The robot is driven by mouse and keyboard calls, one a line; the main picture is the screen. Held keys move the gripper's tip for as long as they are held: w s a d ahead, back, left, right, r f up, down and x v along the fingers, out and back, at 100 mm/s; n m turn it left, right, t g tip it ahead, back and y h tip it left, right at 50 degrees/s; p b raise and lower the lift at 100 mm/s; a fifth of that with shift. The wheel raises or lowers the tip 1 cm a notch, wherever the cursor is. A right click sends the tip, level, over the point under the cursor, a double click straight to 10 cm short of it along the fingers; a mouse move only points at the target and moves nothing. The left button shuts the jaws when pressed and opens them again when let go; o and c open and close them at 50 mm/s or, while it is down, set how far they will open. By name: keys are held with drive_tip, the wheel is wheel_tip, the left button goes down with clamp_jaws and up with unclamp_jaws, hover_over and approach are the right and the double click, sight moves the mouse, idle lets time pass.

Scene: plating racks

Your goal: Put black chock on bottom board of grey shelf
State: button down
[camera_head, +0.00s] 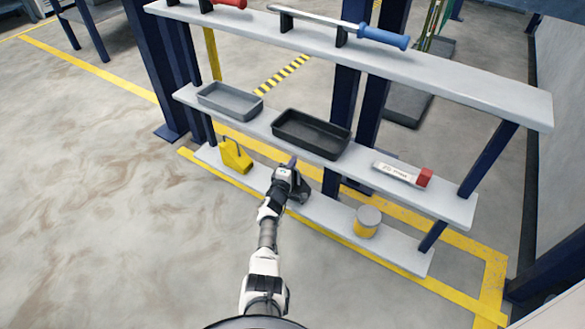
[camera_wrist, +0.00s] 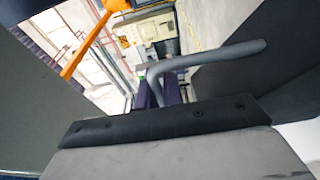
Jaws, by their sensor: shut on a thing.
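The grey shelf has a top board (camera_head: 480,82), a middle board (camera_head: 362,163) and a bottom board (camera_head: 325,217). My gripper (camera_head: 290,170) is at the middle of the bottom board, in front of the middle board's edge. It is shut on the black chock (camera_head: 303,191), which shows dark just right of my wrist, low at the bottom board. I cannot tell whether it touches the board. In the wrist view a grey bent handle (camera_wrist: 215,55) runs to the narrow purple fingertips (camera_wrist: 161,93), with a dark body (camera_wrist: 240,88) at the right.
On the bottom board, a yellow chock (camera_head: 236,157) stands left and a yellow can with a grey lid (camera_head: 367,221) right. The middle board holds a grey tray (camera_head: 230,101), a black tray (camera_head: 312,134) and a white-and-red item (camera_head: 403,174). Bare board lies between my gripper and the can.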

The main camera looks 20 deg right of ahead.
drive_tip(key=shift+w+r, duration=0.1)
drive_tip(key=shift+r, duration=0.15)
drive_tip(key=shift+f, duration=0.1)
drive_tip(key=shift+f, duration=0.15)
drive_tip(key=c, duration=1.5)
unclamp_jaws()
drive_tip(key=shift+a+r+p, duration=0.1)
drive_tip(key=shift+r+p, duration=0.1)
drive_tip(key=shift+p, duration=0.15)
drive_tip(key=shift+p+v, duration=3.1)
drive_tip(key=shift+v, duration=0.65)
drive_tip(key=shift+f, duration=0.15)
